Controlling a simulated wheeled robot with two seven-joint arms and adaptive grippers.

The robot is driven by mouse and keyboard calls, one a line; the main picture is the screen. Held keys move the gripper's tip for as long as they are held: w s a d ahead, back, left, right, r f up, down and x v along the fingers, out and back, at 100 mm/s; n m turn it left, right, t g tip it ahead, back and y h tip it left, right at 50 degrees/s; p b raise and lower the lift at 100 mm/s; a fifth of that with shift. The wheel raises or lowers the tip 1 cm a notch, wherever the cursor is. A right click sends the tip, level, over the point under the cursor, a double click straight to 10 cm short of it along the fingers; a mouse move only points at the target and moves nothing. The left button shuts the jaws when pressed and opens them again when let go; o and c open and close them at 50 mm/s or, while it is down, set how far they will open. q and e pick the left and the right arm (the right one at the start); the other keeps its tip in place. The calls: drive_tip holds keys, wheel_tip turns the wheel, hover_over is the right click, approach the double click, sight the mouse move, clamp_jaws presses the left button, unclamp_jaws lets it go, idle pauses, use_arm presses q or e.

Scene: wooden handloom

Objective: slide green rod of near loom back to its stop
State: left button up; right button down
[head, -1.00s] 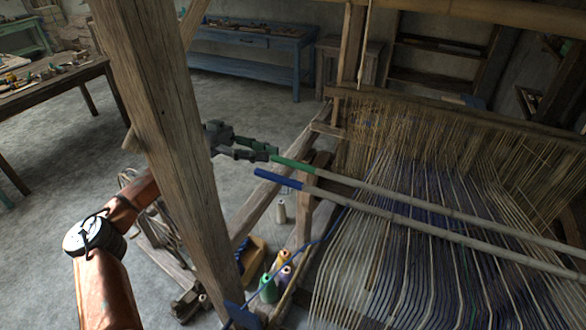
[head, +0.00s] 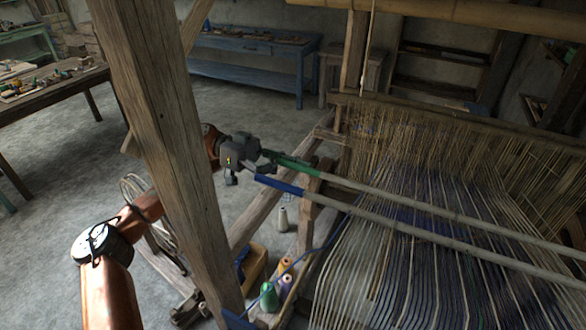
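The near loom's green rod (head: 296,163) has a green left end, and its pale shaft runs right across the warp threads. The blue-ended rod (head: 279,185) lies nearly parallel, closer to me. My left gripper (head: 267,162) is at the green tip, with one dark finger by the tip and a grey finger below it, close to the blue end. The fingers partly hide the green tip, and I cannot tell whether they grip it. My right gripper is out of view.
A thick wooden loom post (head: 165,140) crosses in front of my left arm. Thread cones (head: 269,296) stand low by the loom frame. A blue bench (head: 255,60) stands at the back and a tool table (head: 50,95) at the left. Bare floor lies between them.

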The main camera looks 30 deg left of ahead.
use_arm(q)
drive_tip(key=shift+o, duration=0.2)
drive_tip(key=c, duration=0.8)
clamp_jaws()
drive_tip(key=shift+s+d, duration=0.1)
